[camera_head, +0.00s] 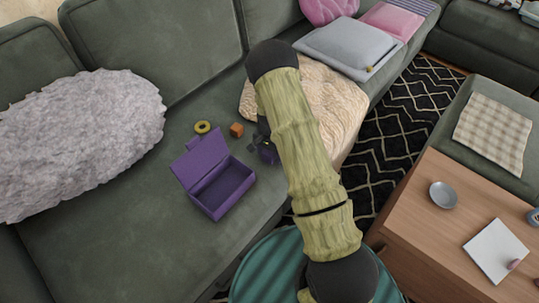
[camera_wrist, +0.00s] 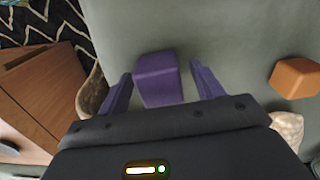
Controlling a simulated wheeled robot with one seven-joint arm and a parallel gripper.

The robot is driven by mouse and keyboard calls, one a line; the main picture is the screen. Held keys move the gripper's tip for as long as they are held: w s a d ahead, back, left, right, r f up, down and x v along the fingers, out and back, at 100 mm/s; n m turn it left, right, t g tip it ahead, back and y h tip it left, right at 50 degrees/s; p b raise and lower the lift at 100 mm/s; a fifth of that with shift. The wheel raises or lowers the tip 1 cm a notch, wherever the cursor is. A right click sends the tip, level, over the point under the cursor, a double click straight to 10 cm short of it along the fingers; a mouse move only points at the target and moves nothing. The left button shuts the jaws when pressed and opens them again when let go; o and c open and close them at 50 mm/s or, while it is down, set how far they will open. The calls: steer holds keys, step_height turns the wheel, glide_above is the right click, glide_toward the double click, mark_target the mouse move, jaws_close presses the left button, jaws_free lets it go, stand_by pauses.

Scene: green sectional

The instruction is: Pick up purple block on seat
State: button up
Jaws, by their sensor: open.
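The purple block (camera_wrist: 160,80) rests on the green seat (camera_wrist: 235,40) in the wrist view. My gripper (camera_wrist: 161,69) is open, with one purple finger on each side of the block and visible gaps between fingers and block. I cannot tell how far above the seat the fingertips are. In the head view my arm runs over the seat edge, and the block cannot be told apart from my gripper there.
An orange block (camera_head: 236,130) and a yellow ring (camera_head: 203,127) lie on the seat. An open purple box (camera_head: 232,186) stands nearby, left of my arm. A cream blanket (camera_head: 335,100) drapes over the seat beside my arm. A wooden table (camera_head: 425,225) stands at right.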

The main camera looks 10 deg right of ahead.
steer(key=c, duration=1.1)
steer(key=shift+o, duration=0.2)
step_height(320, 180, up, 10)
steer(key=shift+p, duration=1.1)
